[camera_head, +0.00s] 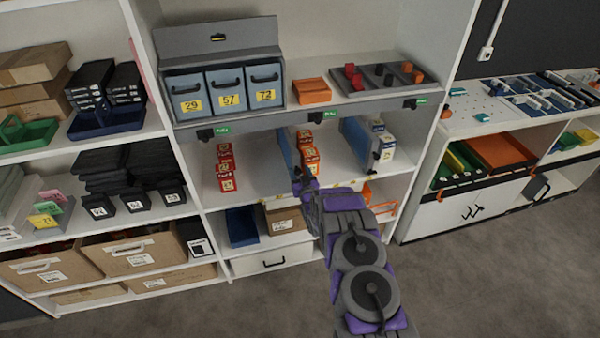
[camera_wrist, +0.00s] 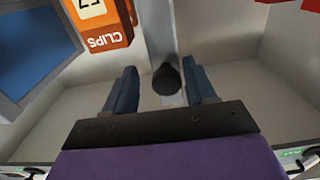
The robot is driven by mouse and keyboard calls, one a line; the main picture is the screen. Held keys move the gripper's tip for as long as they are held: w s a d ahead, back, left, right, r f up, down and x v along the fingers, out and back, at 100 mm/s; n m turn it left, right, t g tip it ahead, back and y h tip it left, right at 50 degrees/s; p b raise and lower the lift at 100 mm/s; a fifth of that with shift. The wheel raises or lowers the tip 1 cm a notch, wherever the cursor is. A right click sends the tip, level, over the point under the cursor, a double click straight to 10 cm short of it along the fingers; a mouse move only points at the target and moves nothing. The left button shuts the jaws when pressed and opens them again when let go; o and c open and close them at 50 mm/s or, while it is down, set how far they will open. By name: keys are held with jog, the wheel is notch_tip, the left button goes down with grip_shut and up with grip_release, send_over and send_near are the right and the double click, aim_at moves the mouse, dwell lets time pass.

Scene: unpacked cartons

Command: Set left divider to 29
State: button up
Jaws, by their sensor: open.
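The left divider (camera_head: 285,150) is an upright blue panel on the middle shelf, between red boxes (camera_head: 226,168) and orange boxes (camera_head: 310,150). My gripper (camera_head: 302,187) is at its front edge. In the wrist view, my open gripper (camera_wrist: 164,88) has one blue finger on each side of the divider's black knob (camera_wrist: 166,79). Gaps show on both sides of the knob. The grey divider edge (camera_wrist: 160,30) runs behind it. The number 29 shows on the left grey-blue bin (camera_head: 188,95) on the shelf above; no scale for the divider is legible.
The right divider (camera_head: 358,142) stands between the orange boxes and white boxes (camera_head: 384,147). Bare shelf floor lies between the red boxes and the left divider.

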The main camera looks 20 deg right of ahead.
jog(key=s+p, duration=0.2)
jog(key=s, duration=1.5)
jog(key=shift+p, duration=0.35)
jog(key=shift+d, duration=0.1)
notch_tip(320, 180, up, 8)
jog(key=w+g, duration=0.3)
jog(key=g, duration=0.2)
jog(key=s+a+r+g, duration=0.2)
jog(key=s+r+g, duration=0.3)
jog(key=s+r, duration=0.45)
jog(key=s+a+r+g, duration=0.2)
jog(key=s+r, duration=0.3)
jog(key=s, duration=0.9)
jog(key=s+a+r+g, duration=0.2)
jog(key=s+r+g, duration=0.2)
jog(key=s, duration=1)
jog(key=s+a+r+g, duration=0.3)
jog(key=s+r, duration=0.4)
jog(key=s, duration=0.7)
jog(key=shift+g, duration=0.4)
